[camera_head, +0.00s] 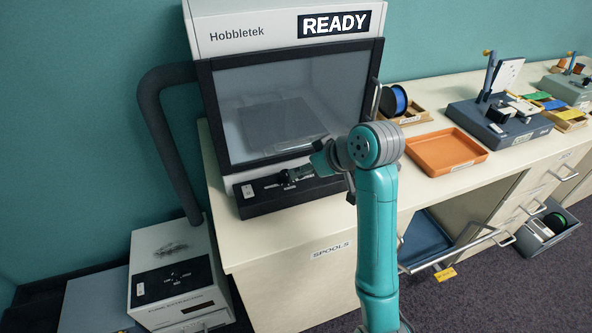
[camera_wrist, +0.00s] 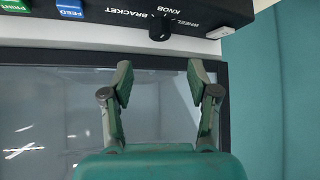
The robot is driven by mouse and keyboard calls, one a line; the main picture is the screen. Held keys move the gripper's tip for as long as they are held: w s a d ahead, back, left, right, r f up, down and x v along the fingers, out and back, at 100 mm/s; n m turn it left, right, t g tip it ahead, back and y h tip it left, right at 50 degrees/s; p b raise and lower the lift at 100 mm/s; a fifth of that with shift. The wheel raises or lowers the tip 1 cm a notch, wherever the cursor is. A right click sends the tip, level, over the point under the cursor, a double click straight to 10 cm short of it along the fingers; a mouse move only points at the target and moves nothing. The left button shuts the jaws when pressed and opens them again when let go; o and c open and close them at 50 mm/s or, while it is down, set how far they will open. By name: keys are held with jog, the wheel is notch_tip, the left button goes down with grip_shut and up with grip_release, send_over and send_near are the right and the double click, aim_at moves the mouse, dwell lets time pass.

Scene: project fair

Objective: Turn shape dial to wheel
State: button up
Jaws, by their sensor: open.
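The shape dial (camera_wrist: 160,28) is a small dark knob on the black control panel (camera_wrist: 105,12), in the upper middle of the wrist view. The printed words BRACKET, KNOB and WHEEL stand around it, upside down. I cannot tell which word its pointer faces. My gripper (camera_wrist: 160,77) is open and empty, its two fingers in front of the printer's glass door (camera_wrist: 60,115). The dial lies beyond the fingertips, apart from them in the picture.
A green PRINT button (camera_wrist: 15,6) and a blue FEED button (camera_wrist: 69,8) sit beside the dial. The printer's sign (camera_head: 334,24) reads READY. An orange tray (camera_head: 447,152) lies right of my arm. A drawer (camera_head: 428,245) under the worktop is open.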

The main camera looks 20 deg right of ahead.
aim_at(286, 173)
jog(key=x, duration=1)
grip_shut()
jog(key=shift+m, duration=0.4)
jog(key=m+h, duration=0.2)
jog(key=m, duration=0.1)
jog(key=m+h, duration=0.1)
jog(key=shift+a+t+h, duration=0.3)
jog(key=shift+h, duration=0.1)
jog(key=shift+m+h, duration=1.5)
jog(key=shift+m, duration=0.6)
jog(key=shift+g, duration=0.4)
